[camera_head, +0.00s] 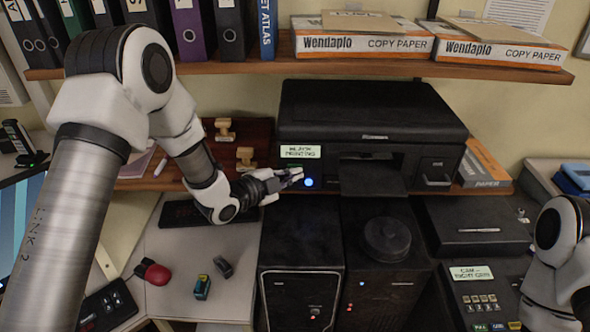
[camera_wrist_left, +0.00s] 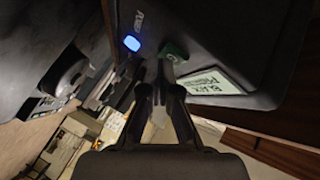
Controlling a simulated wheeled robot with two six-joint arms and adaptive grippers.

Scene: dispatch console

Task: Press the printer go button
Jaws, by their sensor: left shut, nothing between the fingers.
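The black printer (camera_head: 370,112) stands on the shelf below the copy paper. Its front left corner has a pale label (camera_head: 300,152), a green button just below the label and a lit blue button (camera_head: 308,182). The left wrist view shows the green button (camera_wrist_left: 176,50) and the blue button (camera_wrist_left: 132,43) close together. My left gripper (camera_head: 297,176) is shut and empty, with its fingertips right at the green button. I cannot tell whether they touch it; the tips partly cover it. Only part of my right arm shows at the right edge; its gripper is out of frame.
Two dark computer towers (camera_head: 301,285) stand below the printer. A round black object (camera_head: 387,240) sits on the right one. Wooden stamps (camera_head: 246,157) stand left of the printer. A red mouse (camera_head: 153,273) and small items lie on the desk. A shelf (camera_head: 250,70) runs above.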

